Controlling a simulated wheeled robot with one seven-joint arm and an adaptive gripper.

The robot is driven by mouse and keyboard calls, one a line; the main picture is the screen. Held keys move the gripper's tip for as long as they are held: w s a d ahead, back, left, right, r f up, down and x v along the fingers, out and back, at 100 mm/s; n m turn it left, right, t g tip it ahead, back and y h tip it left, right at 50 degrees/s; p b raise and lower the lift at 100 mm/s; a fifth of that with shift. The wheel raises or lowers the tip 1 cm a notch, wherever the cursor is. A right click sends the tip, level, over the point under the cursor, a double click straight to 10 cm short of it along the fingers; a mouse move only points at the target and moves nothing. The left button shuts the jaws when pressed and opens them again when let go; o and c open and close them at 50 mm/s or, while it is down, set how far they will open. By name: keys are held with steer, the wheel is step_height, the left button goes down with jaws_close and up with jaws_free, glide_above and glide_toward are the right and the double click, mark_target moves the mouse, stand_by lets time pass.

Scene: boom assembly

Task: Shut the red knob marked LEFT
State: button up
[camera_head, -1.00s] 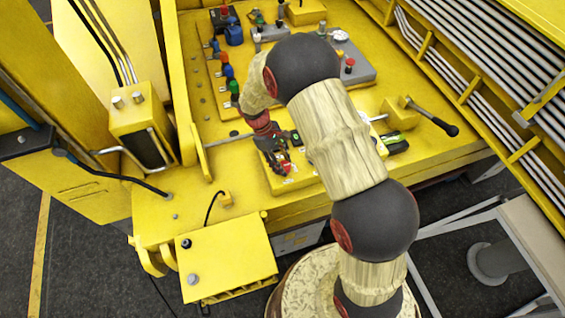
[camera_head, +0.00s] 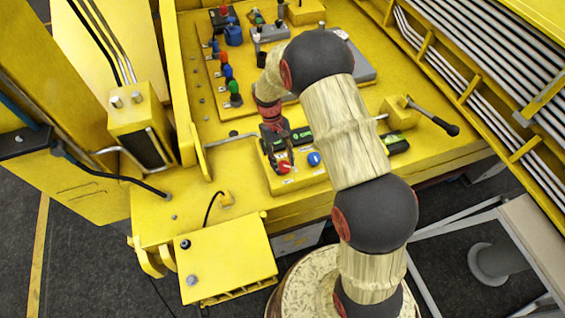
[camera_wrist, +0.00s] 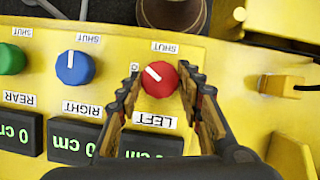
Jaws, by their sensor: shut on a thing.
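The red knob (camera_wrist: 159,78) sits on a yellow panel (camera_wrist: 115,58), above an upside-down LEFT label (camera_wrist: 153,119) in the wrist view. Its white pointer line slants to the upper left, towards a small mark beside it and away from the SHUT label (camera_wrist: 165,47). My gripper (camera_wrist: 158,86) has one finger on each side of the knob and is shut on it. In the head view the red knob (camera_head: 284,169) shows just below my gripper (camera_head: 276,158), at the left end of the panel.
A blue knob (camera_wrist: 74,68) marked RIGHT and a green knob (camera_wrist: 10,59) marked REAR stand on the same panel. Displays reading 0 cm (camera_wrist: 76,141) lie alongside. A black-handled lever (camera_head: 440,124) sticks out at the right in the head view.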

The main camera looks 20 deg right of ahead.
steer(key=m+y, duration=0.1)
steer(key=m, duration=0.1)
steer(key=m+y, duration=0.1)
steer(key=m, duration=0.2)
steer(key=shift+d+m, duration=0.2)
steer(key=shift+m, duration=0.1)
steer(key=m+y, duration=0.1)
steer(key=m, duration=0.1)
steer(key=m+t+y, duration=0.1)
steer(key=m, duration=0.2)
steer(key=shift+d, duration=0.1)
steer(key=shift+m, duration=0.3)
steer(key=o, duration=1.1)
steer(key=shift+t, duration=0.3)
steer(key=v, duration=1.2)
